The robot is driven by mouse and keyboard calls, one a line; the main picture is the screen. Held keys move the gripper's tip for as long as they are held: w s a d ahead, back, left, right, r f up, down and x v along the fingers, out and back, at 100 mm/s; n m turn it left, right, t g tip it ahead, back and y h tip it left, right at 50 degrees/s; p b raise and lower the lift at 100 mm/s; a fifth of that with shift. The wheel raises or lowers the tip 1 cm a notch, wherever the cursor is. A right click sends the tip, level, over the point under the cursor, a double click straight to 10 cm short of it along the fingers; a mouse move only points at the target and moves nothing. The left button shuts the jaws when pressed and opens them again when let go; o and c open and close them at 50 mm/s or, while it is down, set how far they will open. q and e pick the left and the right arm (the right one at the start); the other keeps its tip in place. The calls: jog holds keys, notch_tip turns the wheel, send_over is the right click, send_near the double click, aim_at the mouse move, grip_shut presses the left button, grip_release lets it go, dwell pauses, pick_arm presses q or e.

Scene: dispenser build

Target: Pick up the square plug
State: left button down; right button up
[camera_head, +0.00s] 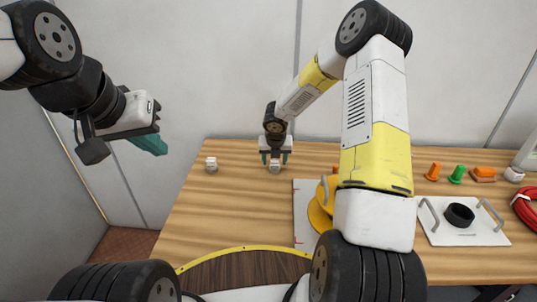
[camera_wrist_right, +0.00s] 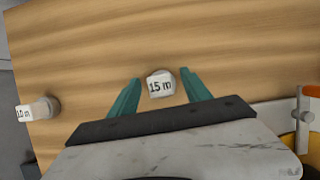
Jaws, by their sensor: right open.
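Two small white labelled pieces are on the table's left part; I cannot tell which is the square plug. One white piece (camera_head: 274,168) is below my right gripper (camera_head: 275,159). In the right wrist view this piece (camera_wrist_right: 161,86) reads "15 m" and appears between the two open teal fingers, with gaps on both sides. The other white piece (camera_head: 211,164) stands further left; it also shows at the left of the right wrist view (camera_wrist_right: 38,109). My left gripper (camera_head: 150,144) is raised off the table's left side, its fingers seen edge-on, with nothing visible in it.
The wooden table (camera_head: 230,210) is clear around both white pieces. A white board (camera_head: 304,230) with a yellow round part (camera_head: 318,215) is partly hidden by my right arm. Right of it are an orange piece (camera_head: 433,171), a green piece (camera_head: 457,174) and a handled white plate (camera_head: 480,238).

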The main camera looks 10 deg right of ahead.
jog(key=shift+f, duration=0.1)
jog(key=shift+c, duration=0.5)
grip_shut()
